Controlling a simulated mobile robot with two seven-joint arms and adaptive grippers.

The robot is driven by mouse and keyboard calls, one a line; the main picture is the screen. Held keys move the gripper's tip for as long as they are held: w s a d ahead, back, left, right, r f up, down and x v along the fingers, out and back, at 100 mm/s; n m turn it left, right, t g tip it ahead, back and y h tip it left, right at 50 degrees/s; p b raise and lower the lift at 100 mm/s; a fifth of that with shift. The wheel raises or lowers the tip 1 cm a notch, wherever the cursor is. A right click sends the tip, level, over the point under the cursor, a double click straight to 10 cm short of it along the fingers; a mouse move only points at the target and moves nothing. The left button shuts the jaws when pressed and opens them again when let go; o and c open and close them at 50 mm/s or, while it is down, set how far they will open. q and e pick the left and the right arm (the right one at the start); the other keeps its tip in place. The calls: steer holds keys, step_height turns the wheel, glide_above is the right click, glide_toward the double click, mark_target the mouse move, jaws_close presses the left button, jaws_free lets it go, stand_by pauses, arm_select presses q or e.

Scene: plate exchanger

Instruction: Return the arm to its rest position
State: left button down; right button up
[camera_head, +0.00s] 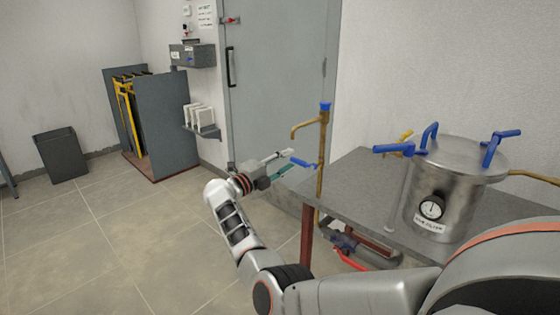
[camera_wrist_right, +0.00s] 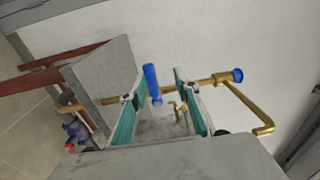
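My right arm reaches in from the lower right in the head view. Its gripper (camera_head: 288,163) is beside the upright brass pipe (camera_head: 322,150), close to the blue lever handle (camera_head: 304,163) on it. In the right wrist view, the two teal-padded fingers of the gripper (camera_wrist_right: 158,90) stand apart, with nothing clamped between them. The blue lever handle (camera_wrist_right: 152,84) shows in the gap, with space on both sides. The brass pipe (camera_wrist_right: 213,82) runs across behind the fingers. My left gripper is not in view.
A grey table (camera_head: 352,180) carries a steel vessel (camera_head: 455,190) with blue handles and a gauge. A red-handled valve (camera_head: 350,258) sits low beneath the table. A grey door (camera_head: 275,80) stands behind. Open floor (camera_head: 130,235) lies to the left, with a dark bin (camera_head: 60,155).

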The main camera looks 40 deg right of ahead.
mark_target(291, 160)
steer(key=shift+t+y, duration=0.3)
steer(key=shift+t, duration=0.2)
steer(key=shift+w+d+f, duration=0.25)
steer(key=shift+w+d, duration=0.05)
steer(key=shift+d, duration=0.45)
steer(key=shift+w+d+f, duration=0.25)
steer(key=shift+d+f, duration=0.05)
steer(key=shift+d, duration=0.5)
steer(key=shift+w+d+f, duration=0.25)
steer(key=shift+w+d, duration=0.05)
steer(key=shift+d, duration=0.45)
steer(key=shift+r, duration=0.1)
steer(key=shift+a, duration=0.1)
